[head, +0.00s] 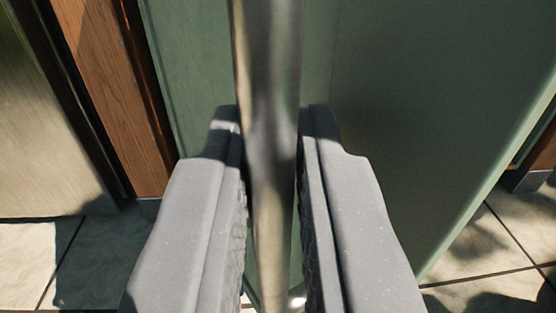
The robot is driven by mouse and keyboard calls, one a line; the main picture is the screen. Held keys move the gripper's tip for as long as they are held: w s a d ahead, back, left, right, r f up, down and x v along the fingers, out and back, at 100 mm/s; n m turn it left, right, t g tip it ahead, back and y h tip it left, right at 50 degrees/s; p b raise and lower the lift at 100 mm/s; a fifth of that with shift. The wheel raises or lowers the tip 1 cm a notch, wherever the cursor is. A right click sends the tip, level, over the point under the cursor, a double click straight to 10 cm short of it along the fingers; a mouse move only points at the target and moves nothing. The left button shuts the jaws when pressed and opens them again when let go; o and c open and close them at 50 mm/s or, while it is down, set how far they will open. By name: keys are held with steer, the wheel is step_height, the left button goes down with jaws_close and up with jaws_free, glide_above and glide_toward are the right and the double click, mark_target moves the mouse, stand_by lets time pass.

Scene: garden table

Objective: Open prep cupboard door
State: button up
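The green cupboard door (420,130) fills the middle and right of the view, with a pale edge slanting down its right side. A vertical round metal bar handle (270,60) stands out in front of it, with part of a mount showing at the bottom. My gripper (270,125) has one grey finger on each side of the bar, both close against it with almost no gap. It looks shut on the bar, though the exact contact faces are partly hidden. How far the door stands from its frame cannot be told.
A brown wooden post (115,90) stands left of the door, with a pale metallic panel (40,130) beyond it. Tiled floor (490,255) shows at lower right and lower left. A dark wooden piece with a metal foot (528,180) is at the right edge.

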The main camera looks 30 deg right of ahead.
steer(key=shift+o, duration=1)
steer(key=shift+s+a, duration=0.1)
steer(key=shift+s, duration=0.05)
steer(key=shift+s+a, duration=0.2)
steer(key=shift+s, duration=0.05)
steer(key=b+v, duration=0.2)
steer(key=v, duration=0.9)
steer(key=shift+s, duration=0.1)
